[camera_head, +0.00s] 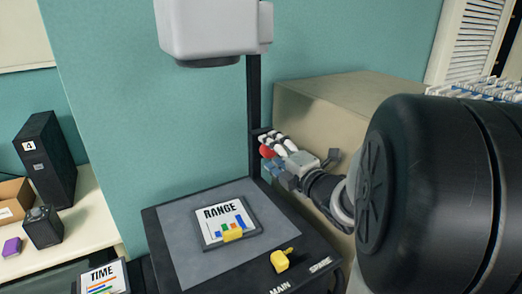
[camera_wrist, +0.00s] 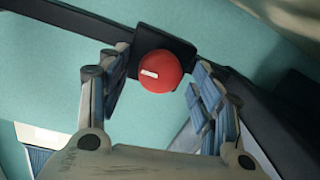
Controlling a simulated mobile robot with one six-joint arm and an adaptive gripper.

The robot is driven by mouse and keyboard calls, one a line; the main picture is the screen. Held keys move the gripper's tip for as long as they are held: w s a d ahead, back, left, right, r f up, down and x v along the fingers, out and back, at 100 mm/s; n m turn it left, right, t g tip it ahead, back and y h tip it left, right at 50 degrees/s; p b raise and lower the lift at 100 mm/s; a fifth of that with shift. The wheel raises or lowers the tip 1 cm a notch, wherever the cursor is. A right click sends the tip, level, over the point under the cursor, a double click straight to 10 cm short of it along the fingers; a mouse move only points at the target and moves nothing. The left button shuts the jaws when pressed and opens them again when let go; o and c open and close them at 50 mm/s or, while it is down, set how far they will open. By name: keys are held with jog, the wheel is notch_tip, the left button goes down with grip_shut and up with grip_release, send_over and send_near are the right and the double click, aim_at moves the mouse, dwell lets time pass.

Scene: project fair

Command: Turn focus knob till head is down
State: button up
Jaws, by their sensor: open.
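The red focus knob (camera_head: 267,151) sits on the dark upright column (camera_head: 254,95) of the projector. In the wrist view the knob (camera_wrist: 159,72) is round with a white mark, on a black bracket. The grey projector head (camera_head: 208,30) is high on the column, well above the projector base (camera_head: 180,250). My gripper (camera_head: 272,157) is at the knob. Its fingers in the wrist view (camera_wrist: 160,95) are open, one on each side of the knob, with gaps visible. Whether the fingertips reach past the knob is hard to tell.
A RANGE card (camera_head: 212,235) lies on the base, with a yellow object (camera_head: 281,261) beside it. A beige box (camera_head: 335,105) stands behind my gripper. At left, a table holds a black box marked 4 (camera_head: 45,155). A TIME card (camera_head: 103,278) is at the bottom.

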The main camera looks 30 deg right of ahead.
jog(key=s+a, duration=0.1)
jog(key=s, duration=0.9)
jog(key=shift+s+r, duration=0.35)
